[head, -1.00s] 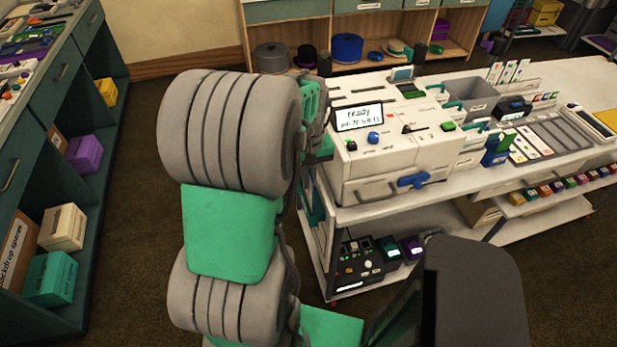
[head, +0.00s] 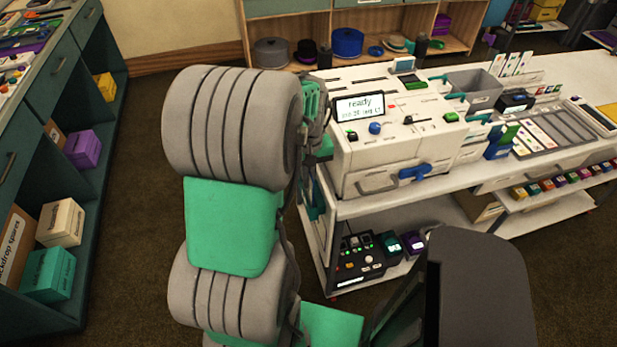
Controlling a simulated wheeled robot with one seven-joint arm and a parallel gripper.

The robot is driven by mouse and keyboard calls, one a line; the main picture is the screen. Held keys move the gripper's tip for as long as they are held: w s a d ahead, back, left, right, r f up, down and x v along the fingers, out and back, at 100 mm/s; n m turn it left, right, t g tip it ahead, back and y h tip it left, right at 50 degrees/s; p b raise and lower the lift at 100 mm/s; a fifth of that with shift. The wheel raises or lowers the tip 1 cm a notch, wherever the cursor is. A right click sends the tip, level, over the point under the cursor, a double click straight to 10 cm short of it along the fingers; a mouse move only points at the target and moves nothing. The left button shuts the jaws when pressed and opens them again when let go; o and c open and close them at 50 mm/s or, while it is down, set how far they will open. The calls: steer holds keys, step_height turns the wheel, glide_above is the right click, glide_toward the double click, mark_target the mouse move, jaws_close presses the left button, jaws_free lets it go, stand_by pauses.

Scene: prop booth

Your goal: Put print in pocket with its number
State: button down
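A white printer-like machine (head: 395,140) stands on the cart, with a lit screen (head: 359,107) reading "ready" and a smaller, unclear line. No print is plain at its front. Several white cards with coloured marks (head: 515,62) stand upright behind it to the right. A grey slotted tray (head: 570,128) holds white strips in its left slots; its right slots look empty. I cannot tell which of these are pockets, and no numbers are readable. My arm's end reaches the machine's left side (head: 320,148); the fingers are not distinguishable behind my arm links.
The white cart (head: 480,180) has a lower shelf with a dark control box (head: 362,262). A dark green shelf unit (head: 60,130) lines the left. Open floor (head: 130,220) lies between.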

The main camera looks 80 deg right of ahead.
steer(key=c, duration=2.1)
jaws_free()
steer(key=o, duration=0.5)
steer(key=shift+o, duration=0.2)
step_height(320, 180, up, 8)
steer(key=shift+f+b, duration=0.1)
steer(key=shift+b, duration=0.25)
